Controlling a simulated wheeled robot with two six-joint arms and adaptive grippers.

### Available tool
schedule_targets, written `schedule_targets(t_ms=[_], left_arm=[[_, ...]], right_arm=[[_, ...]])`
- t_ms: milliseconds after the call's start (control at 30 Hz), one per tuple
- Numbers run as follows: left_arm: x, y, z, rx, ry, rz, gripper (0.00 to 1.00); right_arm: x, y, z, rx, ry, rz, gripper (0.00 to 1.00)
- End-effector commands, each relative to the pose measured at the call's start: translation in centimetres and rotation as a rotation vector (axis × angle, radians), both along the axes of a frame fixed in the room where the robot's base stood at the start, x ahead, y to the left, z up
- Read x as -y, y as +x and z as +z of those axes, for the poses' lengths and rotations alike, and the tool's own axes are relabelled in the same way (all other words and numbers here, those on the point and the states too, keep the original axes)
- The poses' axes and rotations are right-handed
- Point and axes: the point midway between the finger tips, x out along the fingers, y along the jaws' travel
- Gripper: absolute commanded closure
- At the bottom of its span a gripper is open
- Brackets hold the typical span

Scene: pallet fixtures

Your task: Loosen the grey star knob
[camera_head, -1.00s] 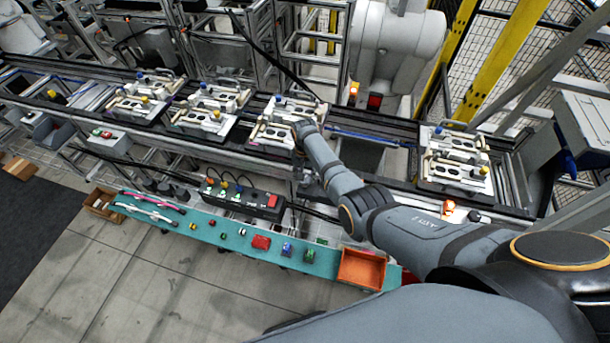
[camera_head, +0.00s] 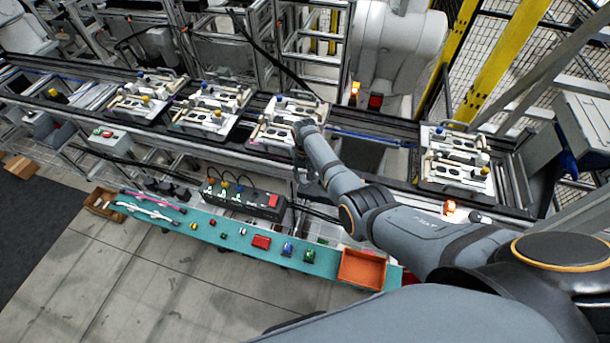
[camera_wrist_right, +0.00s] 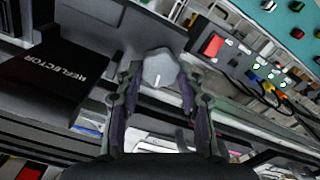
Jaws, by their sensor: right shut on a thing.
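The grey star knob (camera_wrist_right: 160,68) shows in the right wrist view, with a short white mark on its face. My right gripper (camera_wrist_right: 158,82) is shut on it, one finger at each side. In the head view my right arm reaches in from the lower right to the front edge of the conveyor, and its gripper (camera_head: 305,170) is small and partly hidden by the arm there. The knob cannot be made out in the head view. My left gripper is in neither view.
A black block lettered REFLECTOR (camera_wrist_right: 50,75) is left of the knob. White pallet fixtures (camera_head: 455,165) stand along the conveyor. A teal shelf (camera_head: 215,247) in front carries small parts and an orange bin (camera_head: 362,268).

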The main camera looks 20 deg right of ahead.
Motion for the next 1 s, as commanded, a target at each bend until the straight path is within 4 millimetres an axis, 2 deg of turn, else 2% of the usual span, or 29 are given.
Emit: schedule_targets(t_ms=[133,167,300,667,833,1000], left_arm=[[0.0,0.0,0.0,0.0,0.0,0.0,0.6],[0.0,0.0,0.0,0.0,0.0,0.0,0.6],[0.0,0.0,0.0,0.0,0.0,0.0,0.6],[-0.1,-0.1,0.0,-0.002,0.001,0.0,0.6],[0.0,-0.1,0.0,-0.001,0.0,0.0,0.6],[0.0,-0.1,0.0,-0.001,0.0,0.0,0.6]], right_arm=[[0.0,0.3,0.3,0.007,0.0,-0.001,0.94],[0.0,0.3,0.3,0.008,0.0,-0.001,0.59],[0.0,0.2,0.2,0.005,-0.001,-0.001,0.4],[0.0,0.1,0.3,0.004,-0.001,-0.002,0.39],[0.0,0.1,2.8,0.006,0.0,-0.002,0.39],[0.0,0.2,7.2,0.007,0.001,-0.002,0.39]])
